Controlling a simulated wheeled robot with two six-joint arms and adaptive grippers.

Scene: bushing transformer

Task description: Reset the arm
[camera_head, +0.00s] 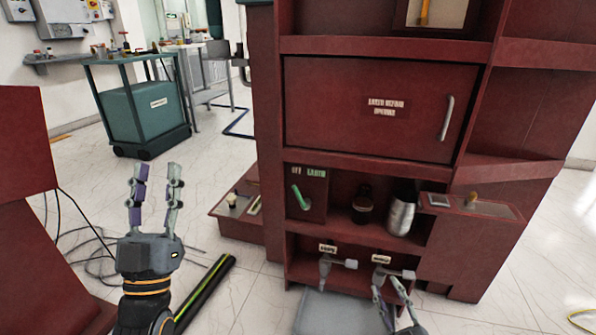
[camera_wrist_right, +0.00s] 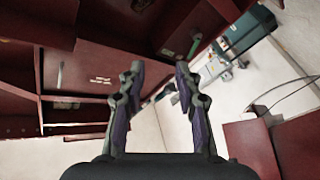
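My left gripper (camera_head: 157,174) is raised in the lower left of the head view. Its fingers point up, apart, with nothing between them. My right gripper (camera_head: 384,288) shows partly at the lower right edge, in front of the cabinet's bottom shelf. In the right wrist view its fingers (camera_wrist_right: 159,72) are apart and empty. The dark red cabinet (camera_head: 374,112) stands ahead, its labelled door with a silver handle (camera_head: 447,118) closed. Most of the right arm is out of the head view.
Cabinet shelves hold a dark bottle (camera_head: 363,205), a silver bottle (camera_head: 401,212), a green handle (camera_head: 300,198) and grey tools (camera_head: 338,264). A green cart (camera_head: 141,112) stands at the back left. Cables (camera_head: 92,250) lie on the floor beside a red panel (camera_head: 22,145). White floor is open between.

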